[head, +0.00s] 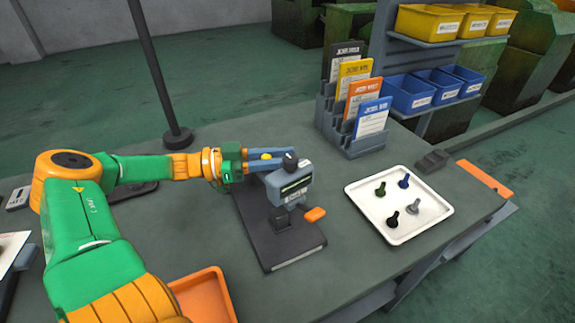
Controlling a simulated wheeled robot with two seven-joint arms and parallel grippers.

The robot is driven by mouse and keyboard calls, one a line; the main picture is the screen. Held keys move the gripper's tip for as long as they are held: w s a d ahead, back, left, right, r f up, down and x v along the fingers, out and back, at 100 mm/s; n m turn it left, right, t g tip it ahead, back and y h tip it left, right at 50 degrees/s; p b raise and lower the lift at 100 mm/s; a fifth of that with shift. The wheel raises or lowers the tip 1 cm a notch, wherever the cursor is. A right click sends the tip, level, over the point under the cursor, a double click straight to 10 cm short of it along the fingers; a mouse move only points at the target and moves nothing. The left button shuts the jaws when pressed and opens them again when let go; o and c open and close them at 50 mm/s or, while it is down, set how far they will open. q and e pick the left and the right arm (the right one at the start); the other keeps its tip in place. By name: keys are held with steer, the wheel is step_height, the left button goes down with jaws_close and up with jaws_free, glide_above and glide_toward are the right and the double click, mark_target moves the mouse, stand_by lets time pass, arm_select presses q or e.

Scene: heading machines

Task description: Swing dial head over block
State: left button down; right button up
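The dial head (290,184) is a grey-blue box with a lit greenish display and a black knob on top. It sits above a dark flat base (280,245) on the bench. A small dark block (291,243) shows on the base, in front of and below the head. An orange lever (315,214) sticks out to the right of the head. My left gripper (285,160) reaches in from the left, its blue fingers at the head's top beside the knob. Whether they grip it cannot be told. My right gripper is not in view.
A white tray (430,226) with several bolts lies to the right. A card rack (360,144) stands behind. A dark pole (160,80) rises behind my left arm. An orange bin (185,286) is at the front.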

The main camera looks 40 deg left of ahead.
arm_select(q)
steer(key=b, duration=0.1)
steer(key=s+m+g+h+b, duration=0.1)
steer(key=shift+f+g+h+b, duration=0.3)
steer(key=shift+f+b, duration=0.05)
steer(key=shift+s+r+m+g+h+b, duration=0.15)
steer(key=shift+m+g+h+b, duration=0.15)
steer(key=shift+m+g+b, duration=0.15)
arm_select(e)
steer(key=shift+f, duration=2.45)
arm_select(q)
steer(key=c, duration=0.7)
jaws_free()
steer(key=shift+r, duration=0.1)
